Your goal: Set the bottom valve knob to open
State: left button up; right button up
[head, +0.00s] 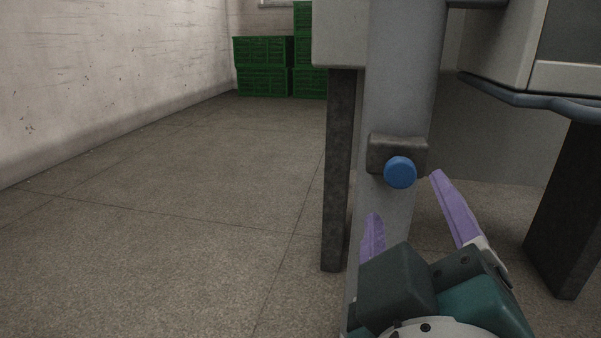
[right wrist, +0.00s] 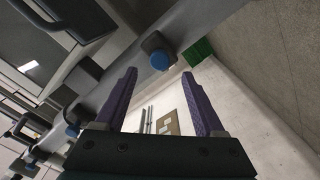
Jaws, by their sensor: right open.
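A round blue knob (head: 400,172) sits on a dark grey block (head: 383,150) on the grey upright post (head: 402,80) in the head view. I take it to be the bottom valve knob. My right gripper (head: 405,194) is open, its two purple fingers pointing up toward the knob from below, one on each side in the picture. In the right wrist view the knob (right wrist: 160,61) shows just beyond and between the open fingertips (right wrist: 159,73). The jaws appear empty; I cannot tell whether they touch the knob. My left gripper is not in view.
A dark leg (head: 338,180) stands left of the post, and another dark leg (head: 570,205) with machine housing (head: 510,55) is at the right. Green crates (head: 263,82) are stacked at the back by the wall. The floor at left is clear.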

aim_at(400, 176)
jog(key=b+x, duration=0.1)
jog(key=x, duration=0.7)
grip_shut()
dwell(0.4)
dwell(0.8)
